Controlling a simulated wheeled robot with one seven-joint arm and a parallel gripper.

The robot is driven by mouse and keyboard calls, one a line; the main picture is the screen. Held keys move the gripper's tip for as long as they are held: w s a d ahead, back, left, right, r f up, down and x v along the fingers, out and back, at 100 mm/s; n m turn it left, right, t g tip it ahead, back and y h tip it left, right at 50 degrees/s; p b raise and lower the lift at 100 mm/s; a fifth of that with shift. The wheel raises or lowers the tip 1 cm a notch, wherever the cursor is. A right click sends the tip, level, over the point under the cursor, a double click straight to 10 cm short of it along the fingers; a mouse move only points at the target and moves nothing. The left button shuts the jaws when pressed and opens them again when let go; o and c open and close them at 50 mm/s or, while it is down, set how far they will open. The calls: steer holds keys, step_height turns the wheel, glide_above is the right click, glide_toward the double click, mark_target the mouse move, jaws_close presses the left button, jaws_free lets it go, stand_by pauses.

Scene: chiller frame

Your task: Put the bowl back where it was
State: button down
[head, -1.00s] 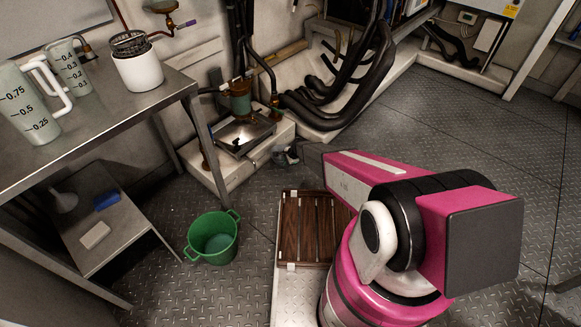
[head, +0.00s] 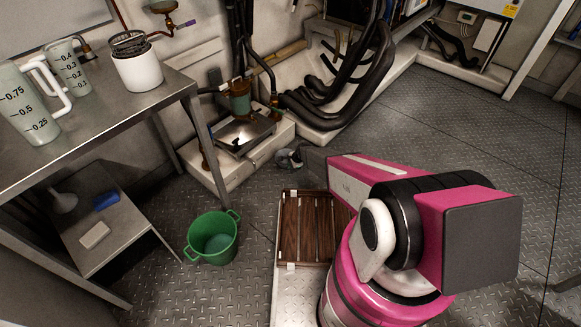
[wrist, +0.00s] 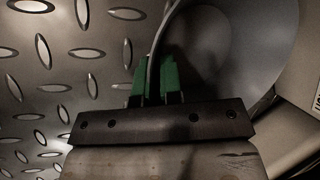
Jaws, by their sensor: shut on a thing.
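A grey bowl (wrist: 240,45) fills the upper right of the wrist view, with its curved rim running between my green fingertips. My gripper (wrist: 157,78) is shut on that rim. In the head view my gripper (head: 290,158) is small and dark at the end of my pink arm, low near the floor beside the white plinth. The bowl cannot be made out clearly there.
Diamond-plate floor lies beneath my gripper. A white plinth (head: 221,172) with a metal tray stands behind it. A green bucket (head: 213,240) stands to the left, near a steel table (head: 120,105) with jugs. Black hoses (head: 330,105) run behind.

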steer(key=c, duration=1.3)
jaws_free()
steer(key=shift+f, duration=0.1)
